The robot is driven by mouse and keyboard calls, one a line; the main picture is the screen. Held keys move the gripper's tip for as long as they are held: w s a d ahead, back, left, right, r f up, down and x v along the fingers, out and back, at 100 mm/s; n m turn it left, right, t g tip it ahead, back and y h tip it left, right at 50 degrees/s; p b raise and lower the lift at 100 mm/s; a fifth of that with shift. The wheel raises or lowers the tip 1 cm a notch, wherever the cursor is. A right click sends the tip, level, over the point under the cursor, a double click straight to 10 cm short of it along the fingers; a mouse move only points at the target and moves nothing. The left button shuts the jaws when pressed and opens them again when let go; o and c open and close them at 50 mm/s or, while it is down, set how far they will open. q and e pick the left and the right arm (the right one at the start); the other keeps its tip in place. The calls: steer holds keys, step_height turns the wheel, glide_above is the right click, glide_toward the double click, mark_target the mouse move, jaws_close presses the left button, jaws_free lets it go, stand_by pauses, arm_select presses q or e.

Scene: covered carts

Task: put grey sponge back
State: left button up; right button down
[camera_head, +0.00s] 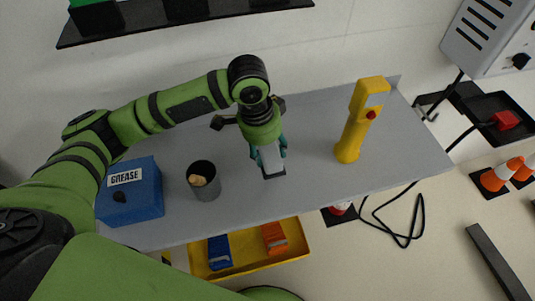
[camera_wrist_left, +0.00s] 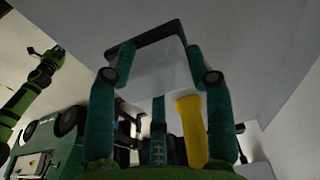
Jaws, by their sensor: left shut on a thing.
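My left gripper (camera_head: 268,151) is over the middle of the grey cart top (camera_head: 310,125). Its teal fingers are shut on a light grey block with a dark edge, which I take to be the grey sponge (camera_head: 272,161). In the left wrist view the sponge (camera_wrist_left: 150,68) sits between the two fingers (camera_wrist_left: 160,77), its black-edged end past the fingertips. I cannot tell whether it touches the cart top. My right gripper is not in view.
A dark cup (camera_head: 204,185) and a blue GREASE box (camera_head: 143,200) stand left of the gripper. A yellow upright device (camera_head: 357,125) with a red button stands to the right. A yellow tray (camera_head: 285,255) with blue and orange items is below the front edge.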

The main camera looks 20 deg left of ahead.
mark_target(268, 159)
arm_select(q)
steer(key=shift+f+p, duration=0.4)
steer(key=shift+f, duration=1.6)
steer(key=shift+f, duration=0.1)
steer(key=o, duration=1)
steer(key=shift+o, duration=0.2)
step_height(268, 159, up, 12)
steer(key=s+a+b, duration=0.1)
steer(key=shift+s+a+b, duration=0.15)
steer(key=shift+a+b, duration=0.1)
steer(key=shift+b, duration=0.15)
